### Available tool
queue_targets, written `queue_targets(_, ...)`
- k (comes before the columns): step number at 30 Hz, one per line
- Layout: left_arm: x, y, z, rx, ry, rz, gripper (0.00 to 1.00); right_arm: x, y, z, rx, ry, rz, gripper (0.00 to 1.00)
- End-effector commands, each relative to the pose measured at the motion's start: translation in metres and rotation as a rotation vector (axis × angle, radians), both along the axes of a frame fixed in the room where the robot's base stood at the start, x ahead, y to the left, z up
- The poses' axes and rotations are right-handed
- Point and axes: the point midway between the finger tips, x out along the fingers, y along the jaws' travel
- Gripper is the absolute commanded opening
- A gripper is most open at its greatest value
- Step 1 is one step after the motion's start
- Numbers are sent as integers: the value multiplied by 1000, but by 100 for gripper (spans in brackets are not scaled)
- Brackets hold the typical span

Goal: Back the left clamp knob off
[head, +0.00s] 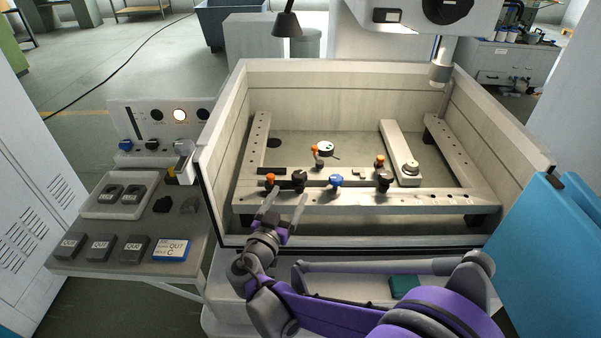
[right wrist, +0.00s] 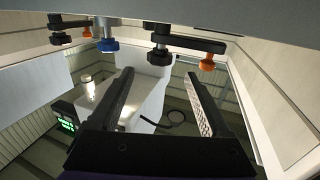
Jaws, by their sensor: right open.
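The left clamp on the front rail of the tank carries a black knob (head: 299,179) and an orange knob (head: 270,180) at its left end. In the right wrist view the black knob (right wrist: 160,39) hangs at the top, with the orange knob (right wrist: 207,63) to its right. My right gripper (head: 288,192) is open and empty just in front of the left clamp. In the right wrist view its fingertips (right wrist: 160,74) lie apart, below the black knob in the picture, with nothing between them. My left gripper is not in view.
A blue knob (head: 336,181) stands right of the left clamp. The right clamp has a black knob (head: 384,180) and an orange one (head: 380,160). The tank wall (head: 226,125) rises at the left. A side table (head: 120,222) with grey blocks stands left of it.

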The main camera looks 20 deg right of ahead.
Motion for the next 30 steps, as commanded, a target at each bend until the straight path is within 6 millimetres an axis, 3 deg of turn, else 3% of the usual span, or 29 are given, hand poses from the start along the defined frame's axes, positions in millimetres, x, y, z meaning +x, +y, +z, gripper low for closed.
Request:
queue_targets(12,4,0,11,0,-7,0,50,61,-43,2,-2,1,-4,82)
queue_targets(26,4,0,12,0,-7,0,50,71,-50,1,-1,2,-2,82)
queue_targets(30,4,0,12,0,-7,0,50,71,-50,1,-1,3,-1,57)
